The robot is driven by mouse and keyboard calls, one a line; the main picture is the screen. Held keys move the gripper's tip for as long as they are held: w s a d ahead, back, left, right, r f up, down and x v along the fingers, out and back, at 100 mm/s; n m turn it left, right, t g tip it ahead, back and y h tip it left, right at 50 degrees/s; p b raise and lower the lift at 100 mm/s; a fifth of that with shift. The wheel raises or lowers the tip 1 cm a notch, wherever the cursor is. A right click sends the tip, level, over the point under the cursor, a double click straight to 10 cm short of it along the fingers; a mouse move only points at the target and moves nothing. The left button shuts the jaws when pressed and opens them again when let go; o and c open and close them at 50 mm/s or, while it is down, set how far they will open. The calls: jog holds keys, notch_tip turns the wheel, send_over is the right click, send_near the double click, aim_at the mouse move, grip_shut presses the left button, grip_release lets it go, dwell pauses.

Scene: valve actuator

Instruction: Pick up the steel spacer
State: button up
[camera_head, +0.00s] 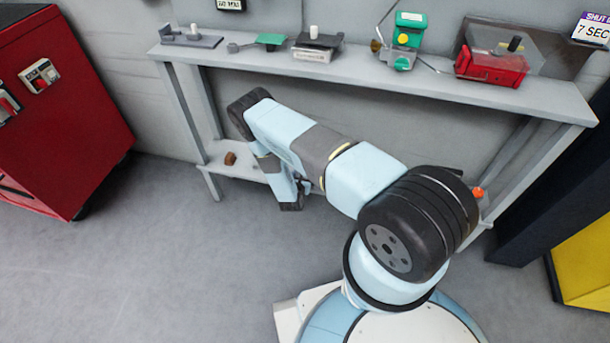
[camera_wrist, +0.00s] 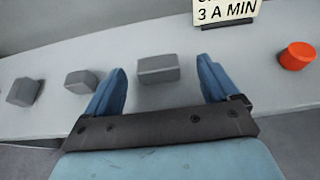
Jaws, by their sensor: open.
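In the wrist view, several grey metal-looking blocks rest on a pale grey shelf (camera_wrist: 285,85). One block (camera_wrist: 158,69) lies ahead of and between the fingers of my gripper (camera_wrist: 160,65), with space on both sides. A smaller block (camera_wrist: 82,81) lies just outside the left finger, and another block (camera_wrist: 24,92) is at the far left. I cannot tell for sure which of these is the steel spacer. My gripper is open and empty. In the head view my own arm hides the blocks.
An orange round piece (camera_wrist: 297,56) stands right of the gripper. A sign (camera_wrist: 227,10) stands behind the blocks. In the head view, a brown piece (camera_head: 230,158) sits on the lower shelf (camera_head: 218,171) under the bench top (camera_head: 420,88). A red cabinet (camera_head: 60,120) stands left.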

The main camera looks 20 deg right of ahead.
jog(key=shift+a+x, duration=0.2)
jog(key=shift+x, duration=2.1)
jog(key=shift+f, duration=0.15)
jog(key=c, duration=1.2)
jog(key=shift+c, duration=0.5)
